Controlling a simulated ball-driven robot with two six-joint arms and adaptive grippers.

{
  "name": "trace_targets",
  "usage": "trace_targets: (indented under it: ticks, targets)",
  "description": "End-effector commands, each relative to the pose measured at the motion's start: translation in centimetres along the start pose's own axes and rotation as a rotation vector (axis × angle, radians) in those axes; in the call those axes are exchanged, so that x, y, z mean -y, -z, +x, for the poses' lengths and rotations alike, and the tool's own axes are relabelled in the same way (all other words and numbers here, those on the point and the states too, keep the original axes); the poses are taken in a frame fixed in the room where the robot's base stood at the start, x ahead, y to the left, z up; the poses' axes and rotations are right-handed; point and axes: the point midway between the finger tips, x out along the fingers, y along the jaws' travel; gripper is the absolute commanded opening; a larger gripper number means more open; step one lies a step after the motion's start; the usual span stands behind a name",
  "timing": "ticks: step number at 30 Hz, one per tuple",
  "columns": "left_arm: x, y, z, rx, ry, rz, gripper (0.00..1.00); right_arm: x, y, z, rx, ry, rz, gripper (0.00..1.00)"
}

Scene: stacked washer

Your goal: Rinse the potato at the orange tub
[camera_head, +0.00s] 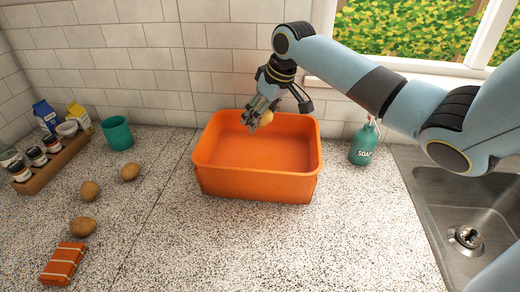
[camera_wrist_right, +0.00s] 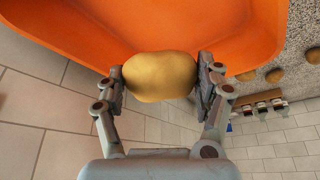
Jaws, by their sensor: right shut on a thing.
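The orange tub (camera_head: 258,185) stands on the speckled counter near the tiled wall, and its orange wall (camera_wrist_right: 60,30) also shows in the right wrist view. My right gripper (camera_head: 259,114) is over the tub, at about the height of its rear rim. It is shut on a brown potato (camera_head: 266,118), which sits between both fingers in the right wrist view (camera_wrist_right: 160,76). Three more potatoes lie on the counter to the left: one (camera_head: 130,172), one (camera_head: 89,190) and one (camera_head: 82,227). My left gripper is not in view.
A green soap bottle (camera_head: 364,143) stands right of the tub, before a metal sink (camera_head: 450,210). At left are a teal cup (camera_head: 117,133), a wooden rack (camera_head: 52,164) of jars and an orange block (camera_head: 64,263). The counter in front of the tub is clear.

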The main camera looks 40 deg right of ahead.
Motion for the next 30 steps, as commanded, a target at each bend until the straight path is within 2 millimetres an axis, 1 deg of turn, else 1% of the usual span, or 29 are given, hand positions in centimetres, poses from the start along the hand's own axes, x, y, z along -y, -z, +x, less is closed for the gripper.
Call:
trace_targets:
  ticks: [17,20,24,30]
  targets:
    - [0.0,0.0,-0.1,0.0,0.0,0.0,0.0,0.0,0.1,-0.2,-0.001,0.0,0.0,0.31]
    - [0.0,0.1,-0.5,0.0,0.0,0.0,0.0,0.0,0.4,-0.9,-0.002,0.0,0.0,0.31]
    - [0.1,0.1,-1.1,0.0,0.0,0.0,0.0,-0.1,1.0,-2.3,-0.003,-0.001,-0.001,0.31]
    - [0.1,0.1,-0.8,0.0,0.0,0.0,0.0,0.0,1.6,-3.7,-0.001,-0.001,0.0,0.31]
